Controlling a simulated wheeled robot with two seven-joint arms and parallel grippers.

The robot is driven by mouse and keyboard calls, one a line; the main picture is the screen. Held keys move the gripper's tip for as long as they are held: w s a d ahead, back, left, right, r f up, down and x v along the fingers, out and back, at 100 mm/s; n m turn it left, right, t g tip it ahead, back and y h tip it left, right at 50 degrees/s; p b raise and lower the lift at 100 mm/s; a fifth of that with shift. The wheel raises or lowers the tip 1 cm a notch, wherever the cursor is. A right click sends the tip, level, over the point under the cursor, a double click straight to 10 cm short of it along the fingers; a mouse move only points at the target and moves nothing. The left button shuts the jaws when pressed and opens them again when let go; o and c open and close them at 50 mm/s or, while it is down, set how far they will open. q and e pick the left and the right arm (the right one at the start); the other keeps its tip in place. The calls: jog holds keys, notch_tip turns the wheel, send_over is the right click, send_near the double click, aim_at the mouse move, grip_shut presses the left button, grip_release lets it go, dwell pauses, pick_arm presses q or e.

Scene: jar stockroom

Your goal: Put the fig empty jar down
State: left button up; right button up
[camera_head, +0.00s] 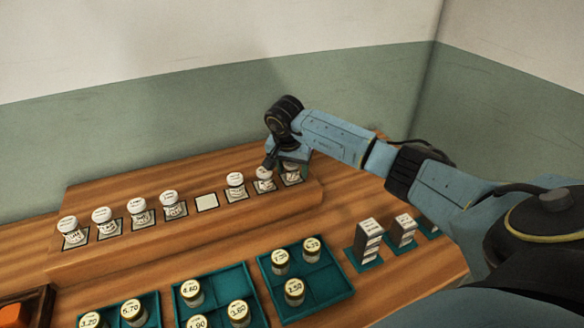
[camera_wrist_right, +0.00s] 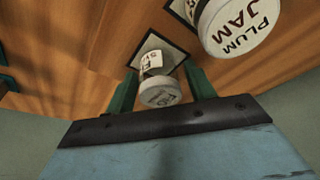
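The fig jar (camera_wrist_right: 160,94), its label partly readable, stands on a white-centred square mat in the right wrist view. My right gripper (camera_wrist_right: 161,88) has one green finger on each side of its lid. A narrow gap shows on the right side, so the fingers look slightly open around it. In the head view the jar (camera_head: 292,177) seems to be the rightmost of the row, its top mostly hidden by my right gripper (camera_head: 288,166). My left gripper is not in view.
A plum jam jar (camera_wrist_right: 235,28) stands close beside the fig jar. More white-lidded jars (camera_head: 139,212) line the raised wooden shelf, with an empty mat (camera_head: 206,203) among them.

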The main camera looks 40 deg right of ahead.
jog(key=shift+r, duration=0.1)
jog(key=shift+r, duration=0.35)
jog(key=v, duration=1.1)
jog(key=shift+s+r, duration=0.1)
jog(key=shift+r, duration=0.1)
